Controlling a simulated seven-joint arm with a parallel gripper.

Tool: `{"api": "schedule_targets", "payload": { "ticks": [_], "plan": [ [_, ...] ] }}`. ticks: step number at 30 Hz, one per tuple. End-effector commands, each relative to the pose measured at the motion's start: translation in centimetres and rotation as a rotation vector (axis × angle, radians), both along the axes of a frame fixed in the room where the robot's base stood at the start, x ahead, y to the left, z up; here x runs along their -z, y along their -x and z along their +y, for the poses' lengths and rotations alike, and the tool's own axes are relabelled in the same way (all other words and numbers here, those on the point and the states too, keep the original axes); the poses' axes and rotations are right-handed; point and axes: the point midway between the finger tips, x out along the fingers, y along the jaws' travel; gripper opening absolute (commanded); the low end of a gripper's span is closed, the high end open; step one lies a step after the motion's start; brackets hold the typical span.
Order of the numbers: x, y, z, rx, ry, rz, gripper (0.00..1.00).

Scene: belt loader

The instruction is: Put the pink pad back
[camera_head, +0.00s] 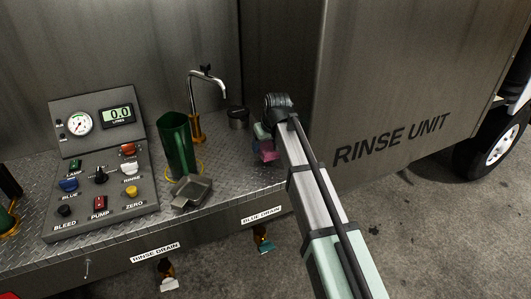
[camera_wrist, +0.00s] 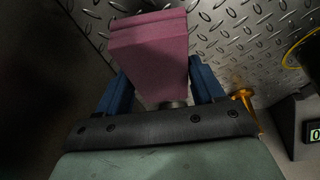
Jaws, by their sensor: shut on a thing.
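The pink pad (camera_wrist: 150,50) is a thick block between the two blue fingers of my gripper (camera_wrist: 160,88) in the wrist view. The gripper is shut on it. The diamond-plate deck (camera_wrist: 235,30) shows behind the pad. In the head view the pink pad (camera_head: 266,151) shows as a small patch beside my gripper (camera_head: 262,145), over the right end of the deck. My arm hides part of that area. I cannot tell whether the pad touches the deck.
A tap (camera_head: 195,105) and a dark-topped metal cup (camera_head: 238,118) are behind. The control panel (camera_head: 98,165) is at left. A steel wall (camera_head: 390,70) rises at right.

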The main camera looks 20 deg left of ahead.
Motion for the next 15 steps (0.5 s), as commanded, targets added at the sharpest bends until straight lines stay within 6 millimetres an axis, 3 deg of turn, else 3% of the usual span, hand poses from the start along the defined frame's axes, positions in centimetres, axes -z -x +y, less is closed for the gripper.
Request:
{"api": "schedule_targets", "payload": {
  "ticks": [9,15],
  "plan": [
    [3.3,0.1,0.0,0.0,0.001,0.001,0.39],
    [3.4,0.0,0.0,0.0,-0.001,-0.001,0.39]
  ]
}}
